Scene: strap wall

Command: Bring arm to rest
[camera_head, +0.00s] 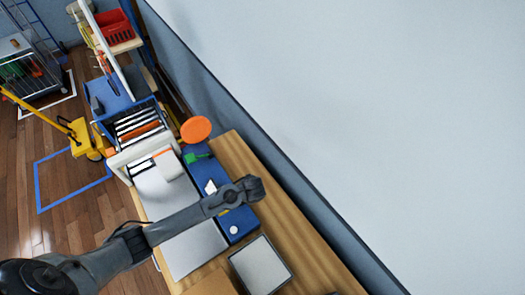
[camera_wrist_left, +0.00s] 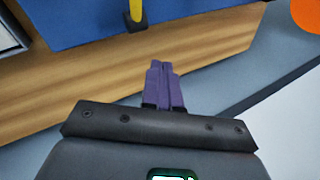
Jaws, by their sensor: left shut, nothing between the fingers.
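My left arm reaches in from the lower left in the head view, over the wooden bench (camera_head: 300,245). My left gripper (camera_head: 256,188) is at its end, above the blue panel (camera_head: 236,222) and close to the bench's wall side. In the left wrist view the purple fingers of the left gripper (camera_wrist_left: 164,72) are together with nothing between them. They point across the wooden surface, apart from the blue panel (camera_wrist_left: 90,20) with its yellow-handled item (camera_wrist_left: 136,12). My right gripper is in neither view.
A grey-topped box (camera_head: 260,266) lies near the gripper on the bench. An orange disc (camera_head: 196,129) and a blue rack with slats (camera_head: 138,122) stand further back. A pale wall (camera_head: 380,130) bounds the right. Wooden floor (camera_head: 60,215) lies open at left.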

